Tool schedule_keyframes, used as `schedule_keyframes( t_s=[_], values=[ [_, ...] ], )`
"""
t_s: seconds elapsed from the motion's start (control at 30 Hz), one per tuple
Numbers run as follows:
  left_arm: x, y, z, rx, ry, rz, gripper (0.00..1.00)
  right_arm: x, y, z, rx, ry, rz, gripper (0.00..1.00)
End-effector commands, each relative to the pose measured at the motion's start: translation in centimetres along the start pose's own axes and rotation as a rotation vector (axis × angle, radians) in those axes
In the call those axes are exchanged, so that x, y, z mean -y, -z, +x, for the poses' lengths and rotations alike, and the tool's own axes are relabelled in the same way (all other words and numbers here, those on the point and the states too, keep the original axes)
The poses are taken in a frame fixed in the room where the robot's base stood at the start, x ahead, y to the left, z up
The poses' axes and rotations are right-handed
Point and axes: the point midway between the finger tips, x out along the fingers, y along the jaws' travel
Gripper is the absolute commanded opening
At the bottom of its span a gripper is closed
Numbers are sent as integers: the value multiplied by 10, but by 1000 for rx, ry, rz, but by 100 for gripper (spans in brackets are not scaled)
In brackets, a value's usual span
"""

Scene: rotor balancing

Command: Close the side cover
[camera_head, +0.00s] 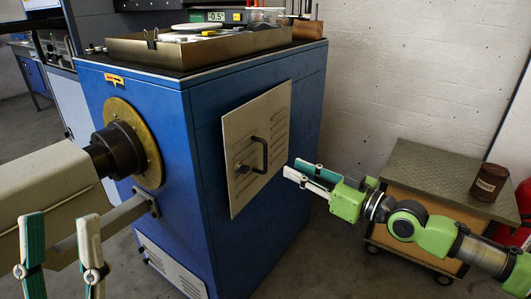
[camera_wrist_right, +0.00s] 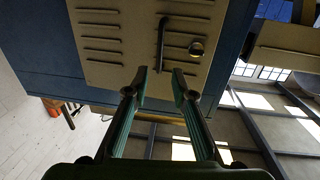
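The side cover (camera_head: 243,128) is a beige plate with louvre slots on the right-hand face of the blue cabinet (camera_head: 205,160). It looks roughly parallel to that face; I cannot tell whether a small gap is left. It carries a black bar handle (camera_head: 262,155) and a round knob (camera_wrist_right: 196,48). My right gripper (camera_head: 288,168) is open and empty, its fingers pointing at the cover near its lower right edge. In the wrist view the cover (camera_wrist_right: 110,62) lies beyond the parted fingertips (camera_wrist_right: 160,76). My left gripper (camera_head: 60,218) is open and empty at the lower left.
A tray (camera_head: 150,52) with small items and a scale display stands on the cabinet. A black shaft hub (camera_head: 120,148) sticks out of its left face. A wheeled cart (camera_head: 440,170) with a brown can (camera_head: 488,182) stands at the right, behind my right arm.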

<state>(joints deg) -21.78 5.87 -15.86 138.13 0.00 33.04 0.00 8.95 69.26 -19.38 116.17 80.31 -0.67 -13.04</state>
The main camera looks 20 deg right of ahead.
Motion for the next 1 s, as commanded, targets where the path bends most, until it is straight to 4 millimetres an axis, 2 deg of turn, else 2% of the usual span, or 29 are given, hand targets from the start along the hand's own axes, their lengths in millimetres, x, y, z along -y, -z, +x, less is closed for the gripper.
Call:
schedule_keyframes(
  t_s=[0.23,0.43,0.7,1.0],
  values=[
    [5,-46,0,222,7,13,40,0,4,29,-6,-1,2,24],
    [7,-65,-5,308,10,17,40,0,3,59,-5,0,2,24],
    [6,-60,-5,279,8,15,40,-1,1,98,-4,-2,0,24],
    [6,-53,-3,250,7,14,40,0,0,111,0,-1,0,24]
  ],
)
